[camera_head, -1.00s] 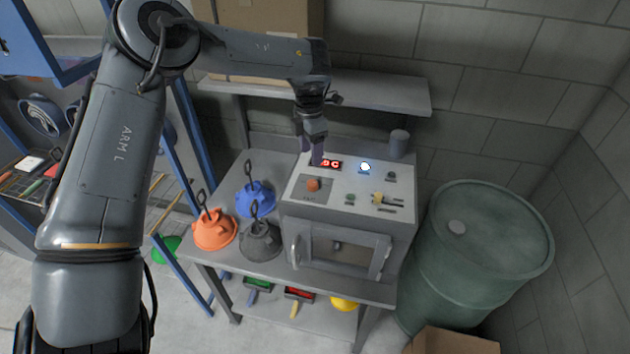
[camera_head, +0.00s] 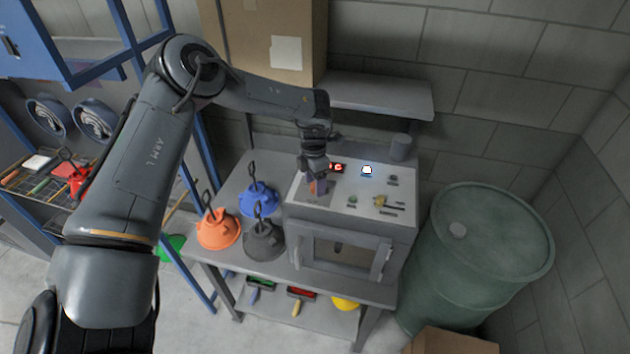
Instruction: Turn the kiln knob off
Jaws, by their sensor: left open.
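The kiln (camera_head: 345,225) stands on the grey workbench, with a sloped control panel on top. Its orange knob (camera_head: 315,188) sits on the left part of the panel and is mostly hidden by my left gripper. My left gripper (camera_head: 320,185) points down at the knob with its jaws open. I cannot tell whether the fingers touch the knob or which way it is turned. My right gripper is out of view.
Orange (camera_head: 218,230), blue (camera_head: 259,198) and dark grey (camera_head: 264,240) hoods with hooks stand left of the kiln. A green barrel (camera_head: 480,260) stands to the right. A shelf (camera_head: 380,97) with a cardboard box (camera_head: 265,40) is behind. A blue-framed cabinet is at left.

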